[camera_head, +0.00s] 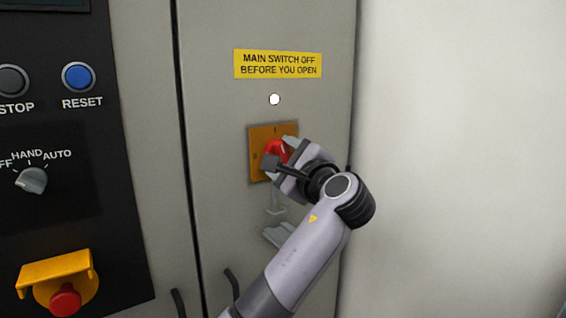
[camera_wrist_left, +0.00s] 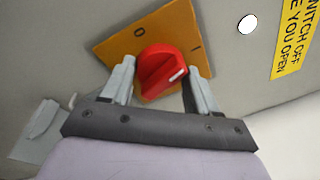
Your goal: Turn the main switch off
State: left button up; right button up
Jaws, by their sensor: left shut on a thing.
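The main switch is a red rotary knob (camera_head: 274,150) on a yellow-orange square plate (camera_head: 257,136) on the grey cabinet door. In the left wrist view the knob (camera_wrist_left: 160,68) has a white pointer mark on its right end, toward the side of the plate (camera_wrist_left: 115,47) marked I. The O mark is at the plate's upper left in that view. My left gripper (camera_head: 278,153) is at the knob, with its fingers on either side of it. In the wrist view the left gripper (camera_wrist_left: 163,70) is shut on the knob. My right gripper is not in view.
A yellow warning label (camera_head: 278,64) and a white round lamp (camera_head: 274,99) are above the switch. At left, a black panel carries a blue reset button (camera_head: 78,77), a selector (camera_head: 32,180) and a red emergency button (camera_head: 65,300).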

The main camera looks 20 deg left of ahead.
pick_arm(q)
jog(key=n+b, duration=0.2)
jog(key=n, duration=0.3)
jog(key=shift+f+b, duration=0.2)
jog(key=shift+b, duration=0.2)
jog(key=n+y+b, duration=0.1)
jog(key=n+b, duration=0.1)
jog(key=n, duration=0.3)
jog(key=shift+w+d+b, duration=0.1)
jog(key=shift+b, duration=0.3)
jog(key=n+y+b, duration=0.1)
jog(key=n, duration=0.3)
jog(key=shift+n+g+b, duration=0.3)
jog(key=shift+g+b, duration=0.1)
jog(key=shift+n, duration=0.4)
jog(key=o, duration=1.1)
jog(key=shift+c, duration=0.2)
